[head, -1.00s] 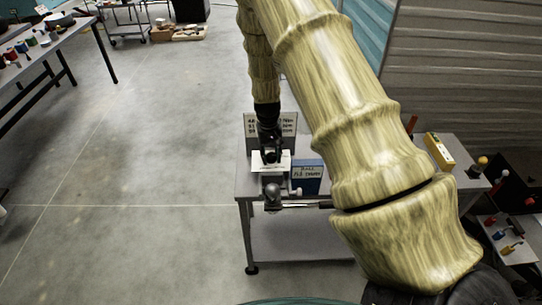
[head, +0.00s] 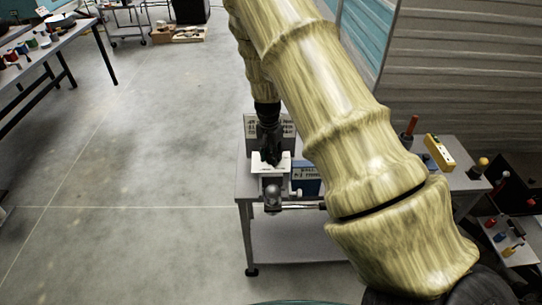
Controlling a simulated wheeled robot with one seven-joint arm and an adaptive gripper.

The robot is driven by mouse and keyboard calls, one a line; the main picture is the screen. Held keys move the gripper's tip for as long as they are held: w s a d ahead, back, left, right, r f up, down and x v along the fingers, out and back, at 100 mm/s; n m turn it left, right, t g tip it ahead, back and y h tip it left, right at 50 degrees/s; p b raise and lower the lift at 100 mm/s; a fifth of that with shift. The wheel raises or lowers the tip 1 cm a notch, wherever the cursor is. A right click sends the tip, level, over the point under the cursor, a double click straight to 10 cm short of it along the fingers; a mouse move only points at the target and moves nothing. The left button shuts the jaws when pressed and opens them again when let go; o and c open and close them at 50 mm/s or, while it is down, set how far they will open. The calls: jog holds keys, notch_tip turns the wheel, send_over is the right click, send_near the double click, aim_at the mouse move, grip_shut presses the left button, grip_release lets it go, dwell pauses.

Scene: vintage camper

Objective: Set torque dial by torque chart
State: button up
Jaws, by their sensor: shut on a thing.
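My gripper (head: 270,157) points down at the small grey table and is shut at the white top of a grey fixture (head: 258,170). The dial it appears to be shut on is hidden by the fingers. A torque chart (head: 287,128), a grey board with dark lettering, stands just behind the gripper. The gripper covers part of it, and its figures are too small to read surely. A blue card (head: 306,180) with lettering stands to the right of the fixture, partly hidden by my arm. A dark rounded tool head (head: 273,192) shows at the fixture's front.
The grey table (head: 244,186) has a lower shelf. A yellow box (head: 440,152) and an orange-handled tool (head: 409,128) stand at its right, beyond my arm. A second table (head: 50,45) with coloured items is at upper left. The floor at left is clear.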

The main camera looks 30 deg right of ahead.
aim_at(270, 155)
jog(key=shift+w+r, duration=0.1)
dwell(0.3)
jog(key=o, duration=1)
jog(key=shift+o, duration=0.2)
notch_tip(270, 155, up, 12)
jog(key=shift+w, duration=0.25)
jog(key=shift+a, duration=0.1)
